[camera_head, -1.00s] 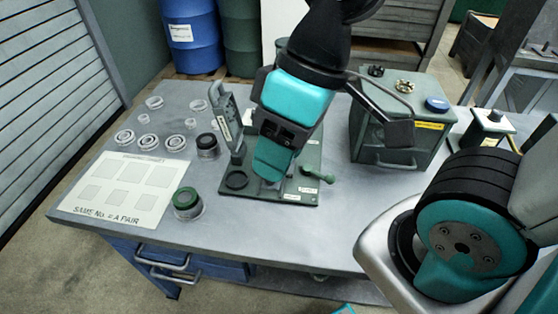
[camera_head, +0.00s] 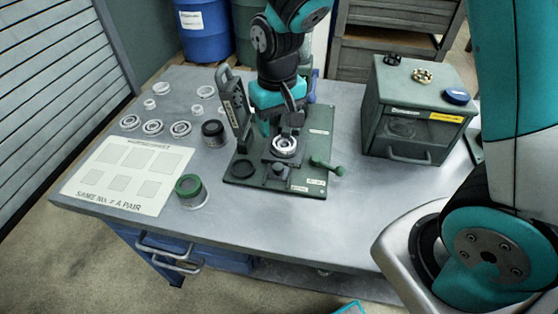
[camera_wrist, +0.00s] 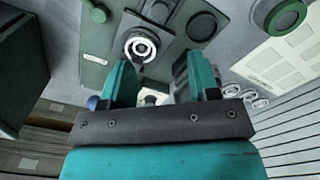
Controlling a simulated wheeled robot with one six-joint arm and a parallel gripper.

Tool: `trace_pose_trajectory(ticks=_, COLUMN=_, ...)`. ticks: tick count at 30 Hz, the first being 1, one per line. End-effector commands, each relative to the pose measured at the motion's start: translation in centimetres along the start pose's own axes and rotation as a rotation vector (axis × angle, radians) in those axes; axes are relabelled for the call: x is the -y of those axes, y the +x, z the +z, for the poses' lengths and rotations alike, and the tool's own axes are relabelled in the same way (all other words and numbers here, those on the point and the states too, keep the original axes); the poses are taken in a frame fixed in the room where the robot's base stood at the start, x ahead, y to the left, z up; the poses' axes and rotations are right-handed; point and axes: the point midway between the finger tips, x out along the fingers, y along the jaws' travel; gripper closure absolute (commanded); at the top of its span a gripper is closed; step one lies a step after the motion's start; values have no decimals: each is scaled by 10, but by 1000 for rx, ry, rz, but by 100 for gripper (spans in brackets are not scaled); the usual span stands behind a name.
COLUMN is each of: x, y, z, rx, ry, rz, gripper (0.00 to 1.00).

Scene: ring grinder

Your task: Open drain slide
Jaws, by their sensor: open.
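The green grinder fixture (camera_head: 240,172) stands on the bench, with a silver ring (camera_head: 284,145) on its central seat. The ring also shows in the wrist view (camera_wrist: 140,46). A small blue part (camera_head: 311,98) shows at the fixture's rear right, partly behind my arm; a blue part also shows left of my fingers in the wrist view (camera_wrist: 93,103). I cannot tell which part is the drain slide. My gripper (camera_head: 282,120) points down at the rear of the fixture, behind the ring. Its teal fingers (camera_wrist: 165,84) are apart with nothing clearly held between them.
A green lever (camera_head: 328,166) sticks out at the fixture's right, and an upright handled plate (camera_head: 233,105) stands at its left. A green box (camera_head: 415,110) stands to the right. Several loose rings and a white card (camera_head: 130,175) lie left. The bench front is clear.

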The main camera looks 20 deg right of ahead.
Motion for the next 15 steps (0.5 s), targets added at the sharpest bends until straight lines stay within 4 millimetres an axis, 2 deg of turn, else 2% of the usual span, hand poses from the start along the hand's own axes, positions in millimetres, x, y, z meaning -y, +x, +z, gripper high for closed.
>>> trace_pose_trajectory(ticks=1, x=-1, y=13, z=2, rx=8, ry=0, rz=2, gripper=44)
trace_pose_trajectory(ticks=9, x=-1, y=74, z=2, rx=8, ry=-1, rz=1, gripper=44)
trace_pose_trajectory(ticks=15, x=0, y=108, z=2, rx=5, ry=-1, rz=0, gripper=44)
